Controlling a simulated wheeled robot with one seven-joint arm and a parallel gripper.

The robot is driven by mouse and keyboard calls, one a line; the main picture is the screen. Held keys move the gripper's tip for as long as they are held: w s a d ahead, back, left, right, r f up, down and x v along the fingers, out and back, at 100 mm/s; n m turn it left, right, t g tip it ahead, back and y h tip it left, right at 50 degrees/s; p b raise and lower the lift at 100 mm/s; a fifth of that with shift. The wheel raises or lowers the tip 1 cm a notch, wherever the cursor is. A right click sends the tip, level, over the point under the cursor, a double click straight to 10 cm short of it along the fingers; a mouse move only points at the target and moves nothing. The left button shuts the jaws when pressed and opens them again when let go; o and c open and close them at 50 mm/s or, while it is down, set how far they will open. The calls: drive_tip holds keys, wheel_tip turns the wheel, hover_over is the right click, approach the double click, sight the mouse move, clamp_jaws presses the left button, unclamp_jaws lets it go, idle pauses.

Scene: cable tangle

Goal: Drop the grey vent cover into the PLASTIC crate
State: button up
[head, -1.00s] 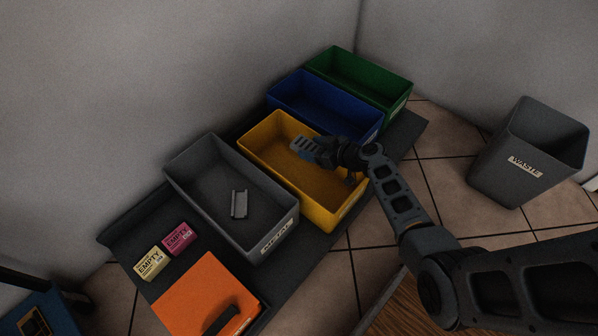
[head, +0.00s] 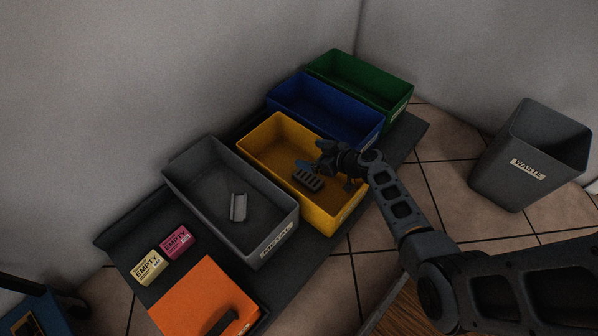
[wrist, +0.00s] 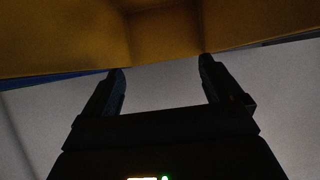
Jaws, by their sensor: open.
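The grey slotted vent cover (head: 308,179) is within the yellow crate (head: 270,152), just below my gripper and apart from it. I cannot tell whether it lies on the crate floor or is still falling. The yellow crate's front label is too dark to read. My gripper (head: 324,166) is over the yellow crate, open and empty. In the wrist view its two fingers (wrist: 161,78) stand wide apart with nothing between them, and the yellow crate (wrist: 165,35) shows beyond.
A grey METAL crate (head: 190,185) holding a grey metal piece (head: 238,207) stands left of the yellow one. Blue (head: 290,95) and green (head: 340,68) crates stand behind. A WASTE bin (head: 500,175) is at right. Two EMPTY boxes and an orange box (head: 195,295) are front left.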

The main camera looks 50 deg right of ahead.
drive_tip(key=p+v, duration=0.2)
drive_tip(key=v, duration=0.5)
drive_tip(key=shift+s+r, duration=0.15)
drive_tip(key=shift+s, duration=0.25)
